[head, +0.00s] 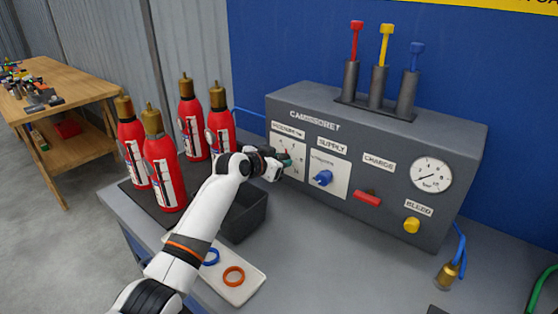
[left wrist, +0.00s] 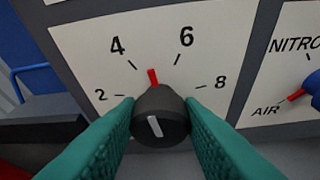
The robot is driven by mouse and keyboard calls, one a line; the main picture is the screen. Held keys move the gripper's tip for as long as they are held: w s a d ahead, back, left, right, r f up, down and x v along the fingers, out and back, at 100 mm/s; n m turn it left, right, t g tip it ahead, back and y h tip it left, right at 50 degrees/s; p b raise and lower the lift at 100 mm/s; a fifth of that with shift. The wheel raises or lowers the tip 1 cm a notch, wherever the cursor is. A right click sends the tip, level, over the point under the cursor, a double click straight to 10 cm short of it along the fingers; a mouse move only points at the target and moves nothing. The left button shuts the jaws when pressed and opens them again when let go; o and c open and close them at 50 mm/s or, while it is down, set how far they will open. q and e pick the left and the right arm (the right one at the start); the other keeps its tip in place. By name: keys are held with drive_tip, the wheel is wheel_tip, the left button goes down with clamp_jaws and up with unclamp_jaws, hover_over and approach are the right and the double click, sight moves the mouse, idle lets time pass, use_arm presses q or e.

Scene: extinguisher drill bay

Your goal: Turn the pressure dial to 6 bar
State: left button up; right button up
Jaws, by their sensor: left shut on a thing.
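The pressure dial (left wrist: 158,122) is a dark round knob with a white mark on its face and a red pointer (left wrist: 152,78). The pointer stands between the 4 and 6 ticks on a white scale plate (left wrist: 215,75) printed 2, 4, 6, 8. My left gripper (head: 286,161) is shut on the dial, with one teal finger on each side of the knob. In the head view the gripper hides the dial and part of its plate, at the left of the grey panel (head: 322,215). My right gripper is not in view.
Right of the dial are a blue supply knob (head: 322,178), a red charge handle (head: 367,198), a yellow bleed knob (head: 411,225) and a round gauge (head: 431,175). Several red extinguishers (head: 164,172) stand left of my arm. A dark bin (head: 245,218) sits below my forearm.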

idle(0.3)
use_arm(q)
drive_tip(key=o, duration=1)
drive_tip(key=shift+c, duration=0.2)
drive_tip(key=v, duration=1.2)
